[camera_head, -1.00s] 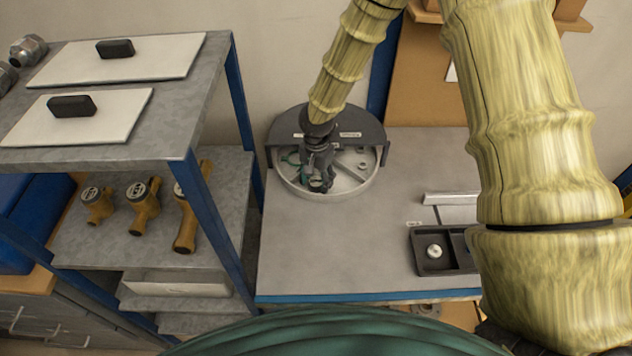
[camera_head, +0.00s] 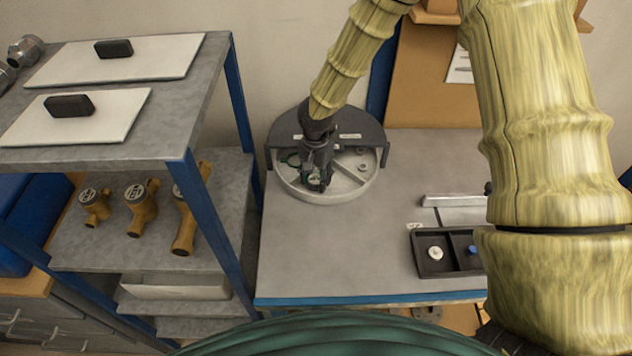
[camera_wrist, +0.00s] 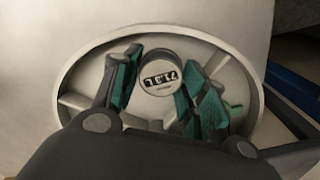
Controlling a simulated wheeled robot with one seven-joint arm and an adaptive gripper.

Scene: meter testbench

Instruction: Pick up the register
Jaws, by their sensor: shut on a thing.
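The register (camera_wrist: 161,78) is a small round piece with a white face and dark digits. In the wrist view it sits between the two green-padded fingers of my gripper (camera_wrist: 158,88), which are shut on it. In the head view my gripper (camera_head: 317,183) points down into a round pale tray (camera_head: 348,193) with dividers, at the back left of the bench. The tray's rim also shows in the wrist view (camera_wrist: 84,62). The register is mostly hidden by the fingers in the head view. I cannot tell whether it still touches the tray floor.
A dark hood (camera_head: 368,126) curves around the tray's back. A black parts box (camera_head: 430,267) holds a white and a blue piece at the bench's front right. A shelf rack (camera_head: 205,205) with brass meters (camera_head: 141,207) stands left. The bench middle (camera_head: 340,250) is clear.

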